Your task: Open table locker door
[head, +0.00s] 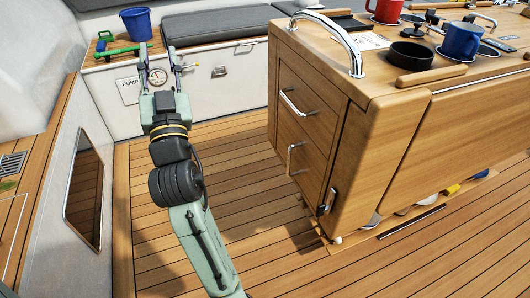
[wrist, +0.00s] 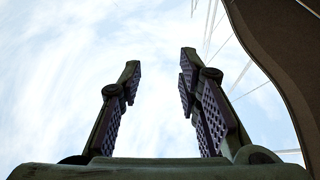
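The wooden table (head: 388,165) stands on the right, with a locker front on its left end. That front has an upper panel with a chrome handle (head: 297,103) and a lower panel with an upright chrome handle (head: 293,158). Both panels look shut. A dark metal latch (head: 327,201) sits at the lower right corner. I cannot tell for certain which panel is the locker door. My gripper (head: 158,50) is open and empty, left of the table and apart from it. In the wrist view its fingers (wrist: 160,67) stand apart against the sky.
A chrome rail (head: 345,38), black bowl (head: 408,55), blue mug (head: 460,41) and red mug (head: 386,10) are on the table. A white bench with grey cushion (head: 225,24) and blue bucket (head: 136,24) lies behind. The plank floor (head: 240,190) before the locker is clear.

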